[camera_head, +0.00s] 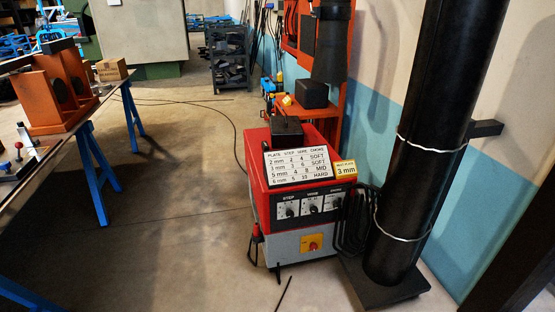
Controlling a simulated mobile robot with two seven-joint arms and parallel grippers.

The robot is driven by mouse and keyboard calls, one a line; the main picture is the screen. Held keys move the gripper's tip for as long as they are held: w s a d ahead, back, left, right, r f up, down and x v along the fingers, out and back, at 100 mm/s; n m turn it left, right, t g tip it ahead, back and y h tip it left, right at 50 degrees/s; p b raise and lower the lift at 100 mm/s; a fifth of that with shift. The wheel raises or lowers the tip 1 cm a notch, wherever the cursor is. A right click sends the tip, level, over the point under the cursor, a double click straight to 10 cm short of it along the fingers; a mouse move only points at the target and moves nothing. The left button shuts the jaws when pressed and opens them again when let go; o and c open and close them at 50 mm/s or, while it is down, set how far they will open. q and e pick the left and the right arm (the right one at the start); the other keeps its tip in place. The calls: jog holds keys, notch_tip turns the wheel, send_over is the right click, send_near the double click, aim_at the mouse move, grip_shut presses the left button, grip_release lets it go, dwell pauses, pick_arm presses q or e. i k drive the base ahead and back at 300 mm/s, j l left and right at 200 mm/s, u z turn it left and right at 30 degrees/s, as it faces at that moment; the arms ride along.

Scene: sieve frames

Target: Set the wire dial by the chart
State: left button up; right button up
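A red and grey welding machine (260,185) stands on the floor at the centre. A white chart (298,165) on its sloped top has columns for plate, step, wire and choke. The 3 mm row seems to read step 3, wire 6, soft; the digits are small. A yellow tag (346,170) beside it reads 3 mm. The front panel has three dials: step (290,211), the wire dial (313,208) in the middle, and choke (336,204). The wire dial's setting is too small to read. Neither of my grippers is in view.
A thick black cylinder (415,140) on a flat base stands close right of the machine, with black cables (353,222) between. A workbench with blue legs (97,175) is at the left. The floor (185,215) between bench and machine is mostly clear.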

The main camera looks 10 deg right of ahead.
aim_at(314, 210)
jog(key=i+l, duration=0.65)
jog(key=i, duration=0.1)
